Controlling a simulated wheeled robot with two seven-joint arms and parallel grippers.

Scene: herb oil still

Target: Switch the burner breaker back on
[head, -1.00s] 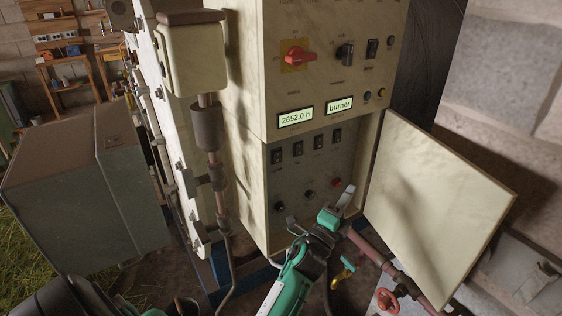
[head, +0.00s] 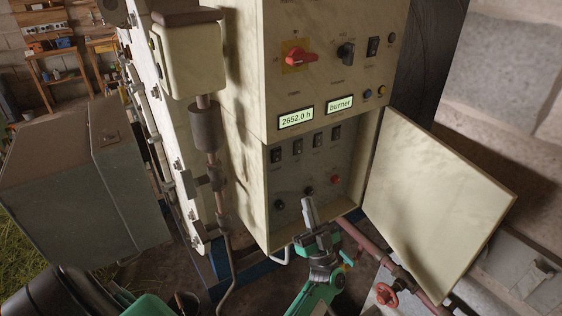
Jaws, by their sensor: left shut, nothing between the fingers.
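The cream control cabinet (head: 235,150) has its lower compartment open. A row of several small black breaker switches (head: 297,147) runs along the top of the grey recessed panel (head: 300,172). Their labels are too small to read, so I cannot tell which is the burner breaker or its lever position. A display above reads "burner" (head: 340,105). My left gripper (head: 308,201) is shut and empty, fingers pointing up, in front of the panel's lower part and below the switches. I cannot tell whether it touches the panel. My right gripper is not in view.
The compartment door (head: 435,205) stands open to the right. Below the switches are black knobs (head: 279,204) and a red button (head: 336,180). A red rotary switch (head: 297,57) sits higher up. A pipe with a red valve wheel (head: 386,294) runs at lower right.

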